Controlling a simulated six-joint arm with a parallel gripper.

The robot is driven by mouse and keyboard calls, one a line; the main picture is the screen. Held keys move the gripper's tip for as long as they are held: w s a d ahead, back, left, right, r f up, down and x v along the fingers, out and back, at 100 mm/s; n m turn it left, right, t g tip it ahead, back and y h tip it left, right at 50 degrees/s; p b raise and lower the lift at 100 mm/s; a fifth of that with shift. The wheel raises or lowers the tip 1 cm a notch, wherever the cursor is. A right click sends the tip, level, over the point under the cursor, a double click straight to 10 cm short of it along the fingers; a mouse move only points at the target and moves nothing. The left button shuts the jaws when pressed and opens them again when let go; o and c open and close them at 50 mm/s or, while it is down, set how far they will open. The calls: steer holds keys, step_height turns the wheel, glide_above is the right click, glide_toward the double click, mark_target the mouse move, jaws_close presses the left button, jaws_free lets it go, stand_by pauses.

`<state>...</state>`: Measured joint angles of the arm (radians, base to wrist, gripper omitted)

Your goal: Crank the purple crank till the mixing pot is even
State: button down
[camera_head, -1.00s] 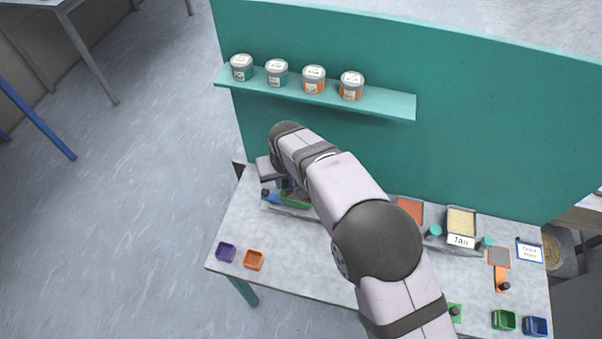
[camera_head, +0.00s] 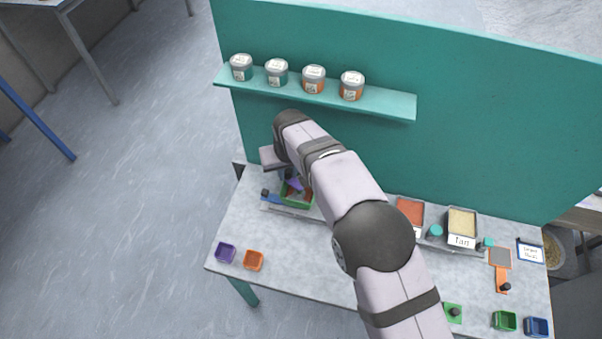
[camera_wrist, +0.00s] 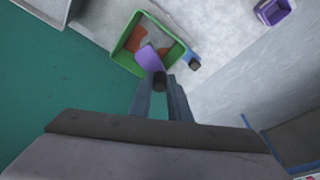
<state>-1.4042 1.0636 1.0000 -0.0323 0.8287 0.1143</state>
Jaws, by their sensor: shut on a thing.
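The mixing pot is a green square box, seen in the head view (camera_head: 308,204) at the left end of the table and in the wrist view (camera_wrist: 119,54). Separate orange-red and pale grey patches show inside it. The purple crank (camera_wrist: 150,59) reaches across the pot and ends in a dark knob; part of it shows in the head view (camera_head: 294,184). My gripper (camera_wrist: 160,88) is shut on the crank's dark knob at the pot's edge. My arm hides the fingers in the head view.
A blue piece with a black knob (camera_head: 265,194) sits beside the pot. A purple bin (camera_head: 226,252) and an orange bin (camera_head: 254,260) stand at the front left. Trays of red powder (camera_head: 410,211) and tan powder (camera_head: 461,221) lie right of my arm. The teal wall (camera_head: 480,130) rises behind.

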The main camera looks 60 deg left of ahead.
steer(key=shift+w, duration=0.1)
steer(key=shift+w+a, duration=0.2)
steer(key=shift+w, duration=0.4)
steer(key=shift+w+d, duration=0.2)
steer(key=shift+w, duration=0.75)
steer(key=shift+w, duration=0.1)
steer(key=shift+w+d, duration=0.45)
steer(key=shift+w, duration=0.1)
